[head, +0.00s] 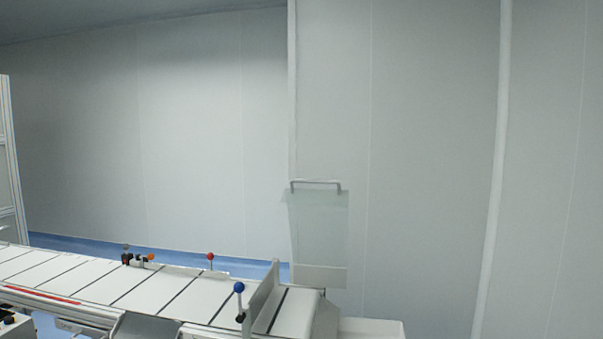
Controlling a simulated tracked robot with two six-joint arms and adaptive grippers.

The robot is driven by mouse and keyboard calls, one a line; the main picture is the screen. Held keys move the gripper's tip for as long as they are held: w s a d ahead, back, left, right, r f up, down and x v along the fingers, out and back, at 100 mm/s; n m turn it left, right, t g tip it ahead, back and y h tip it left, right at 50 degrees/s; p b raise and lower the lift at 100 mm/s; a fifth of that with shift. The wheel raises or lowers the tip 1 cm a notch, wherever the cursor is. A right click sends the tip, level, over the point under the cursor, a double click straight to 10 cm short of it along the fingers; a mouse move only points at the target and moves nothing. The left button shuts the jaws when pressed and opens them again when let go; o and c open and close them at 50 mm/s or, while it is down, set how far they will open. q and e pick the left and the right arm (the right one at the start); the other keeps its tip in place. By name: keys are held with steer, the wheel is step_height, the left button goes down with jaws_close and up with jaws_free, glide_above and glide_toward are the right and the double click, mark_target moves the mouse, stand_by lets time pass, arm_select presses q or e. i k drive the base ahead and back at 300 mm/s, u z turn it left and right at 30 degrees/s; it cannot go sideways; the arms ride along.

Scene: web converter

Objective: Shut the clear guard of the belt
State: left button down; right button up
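The clear guard (319,232) stands upright, raised at the right end of the belt. It is a see-through, slightly greenish panel with a grey bar handle (316,182) along its top edge. The belt (165,291) is white with dark cross lines and runs from the left edge to the lower middle. Its right end lies open below the guard. Neither of my grippers shows in the head view.
A blue-knobbed lever (239,288) and a grey upright plate (264,296) stand near the belt's right end. A red-knobbed lever (211,257) and small orange-black fittings (137,259) line its far side. Pale walls stand behind. The space above the belt is clear.

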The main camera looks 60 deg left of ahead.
mark_target(315, 181)
steer(key=u, duration=0.35)
steer(key=i, duration=0.9)
steer(key=u, duration=0.5)
steer(key=k, duration=0.8)
steer(key=u, duration=0.2)
steer(key=i, duration=0.7)
steer(key=z, duration=0.05)
